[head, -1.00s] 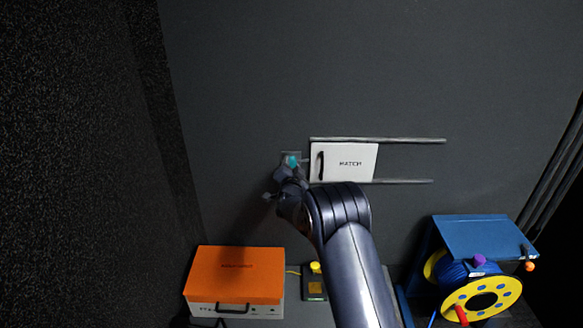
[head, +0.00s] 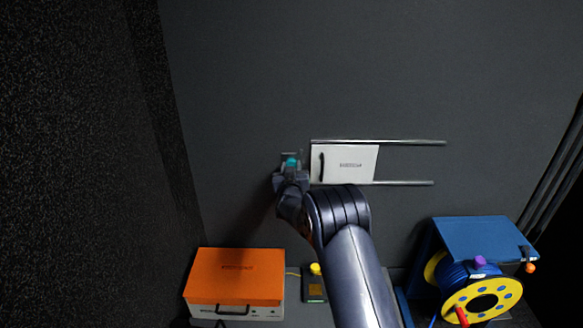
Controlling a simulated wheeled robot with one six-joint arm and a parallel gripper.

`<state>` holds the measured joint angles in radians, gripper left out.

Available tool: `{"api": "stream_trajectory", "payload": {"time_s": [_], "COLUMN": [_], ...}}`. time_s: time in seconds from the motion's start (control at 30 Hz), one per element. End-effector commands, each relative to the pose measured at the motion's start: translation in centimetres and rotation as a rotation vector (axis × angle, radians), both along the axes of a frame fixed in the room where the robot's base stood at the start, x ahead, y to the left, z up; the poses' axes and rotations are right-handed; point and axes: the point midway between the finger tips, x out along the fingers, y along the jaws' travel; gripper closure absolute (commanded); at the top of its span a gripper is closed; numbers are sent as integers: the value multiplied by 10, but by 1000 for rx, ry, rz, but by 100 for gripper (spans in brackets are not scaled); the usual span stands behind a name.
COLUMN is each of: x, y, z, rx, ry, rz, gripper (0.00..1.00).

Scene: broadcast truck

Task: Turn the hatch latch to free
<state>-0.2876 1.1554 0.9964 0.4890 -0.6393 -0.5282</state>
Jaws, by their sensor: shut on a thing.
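The hatch (head: 355,165) is a white panel on the dark wall, with a black handle (head: 321,166) at its left side and printed lettering. It sits between two horizontal rails. The latch (head: 291,161) is a small teal piece on a grey plate just left of the hatch. My gripper (head: 291,172) is at the latch and shut on it. The gripper covers the lower part of the latch, so its exact angle is hard to tell.
The upper rail (head: 415,142) and lower rail (head: 408,183) run right from the hatch. Below stand an orange-topped case (head: 237,275), a small box with a yellow button (head: 315,269), and a yellow-and-blue cable reel (head: 482,290) by a blue stand (head: 482,238). The wall above is clear.

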Motion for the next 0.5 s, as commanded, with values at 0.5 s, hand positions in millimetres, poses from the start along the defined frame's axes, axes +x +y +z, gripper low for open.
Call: {"api": "stream_trajectory", "payload": {"time_s": [0.5], "x": [0], "y": [1], "z": [1], "rx": [-438], "ry": [-3], "rz": [0], "gripper": [89]}}
